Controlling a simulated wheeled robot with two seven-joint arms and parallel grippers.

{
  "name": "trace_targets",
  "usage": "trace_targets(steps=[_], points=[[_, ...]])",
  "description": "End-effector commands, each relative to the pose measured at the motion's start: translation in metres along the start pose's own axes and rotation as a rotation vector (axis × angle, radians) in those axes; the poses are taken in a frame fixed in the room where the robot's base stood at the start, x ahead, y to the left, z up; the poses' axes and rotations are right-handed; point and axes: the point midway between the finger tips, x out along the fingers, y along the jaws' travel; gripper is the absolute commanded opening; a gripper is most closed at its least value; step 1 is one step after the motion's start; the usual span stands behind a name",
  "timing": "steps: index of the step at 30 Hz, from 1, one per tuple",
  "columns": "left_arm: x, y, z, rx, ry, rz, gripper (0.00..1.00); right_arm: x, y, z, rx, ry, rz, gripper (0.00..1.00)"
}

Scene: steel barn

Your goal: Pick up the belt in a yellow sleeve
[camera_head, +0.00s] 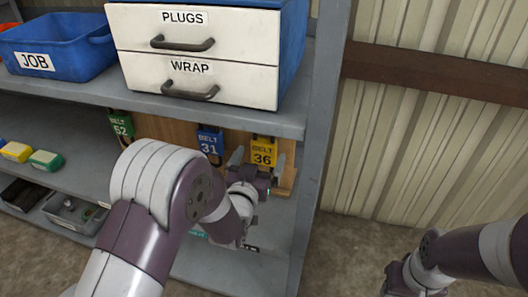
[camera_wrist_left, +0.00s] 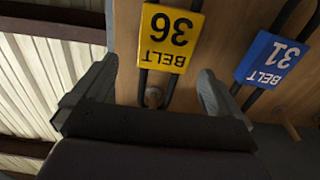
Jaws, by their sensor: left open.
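The belt in a yellow sleeve marked BELT 36 (camera_head: 264,151) hangs on the wooden board under the upper shelf, at the board's right end. In the left wrist view the yellow sleeve (camera_wrist_left: 170,38) shows upside down, with the black belt strands and a round peg below it. My left gripper (camera_head: 258,172) is at the yellow sleeve, its fingers apart on either side. In the left wrist view the open fingers (camera_wrist_left: 155,92) flank the belt strands, with a gap on both sides. My right arm shows at the lower right; its fingertips cannot be made out.
A blue-sleeved BELT 31 (camera_head: 210,142) hangs just left, and a green-sleeved belt 52 (camera_head: 121,125) further left. The drawer unit (camera_head: 195,50) and blue JOB bin (camera_head: 60,45) stand above. A shelf post (camera_head: 319,130) is close on the right.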

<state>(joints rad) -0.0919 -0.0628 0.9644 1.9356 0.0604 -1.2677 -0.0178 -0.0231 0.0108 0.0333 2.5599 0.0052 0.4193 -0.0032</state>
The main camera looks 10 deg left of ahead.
Motion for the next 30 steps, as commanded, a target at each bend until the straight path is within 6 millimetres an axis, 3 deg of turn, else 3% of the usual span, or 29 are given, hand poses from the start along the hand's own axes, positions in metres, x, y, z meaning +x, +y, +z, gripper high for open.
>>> trace_targets(steps=[9, 16, 17, 22, 30], points=[[0.051, -0.004, 0.000, 0.001, 0.000, 0.000, 1.00, 0.011, 0.000, 0.001, 0.000, 0.000, 0.000, 0.43], [0.054, -0.004, -0.001, 0.001, -0.001, 0.000, 1.00, 0.011, 0.000, 0.001, 0.000, 0.000, 0.000, 0.43], [0.054, -0.004, -0.001, 0.000, -0.001, 0.000, 0.97, 0.011, 0.000, 0.001, 0.000, 0.000, 0.000, 0.43], [0.054, -0.004, -0.001, 0.000, -0.001, 0.000, 0.42, 0.011, 0.000, 0.001, 0.000, 0.000, 0.000, 0.43], [0.054, -0.004, -0.002, 0.000, 0.000, 0.000, 0.42, 0.010, 0.000, 0.001, 0.000, 0.000, 0.000, 0.43]])
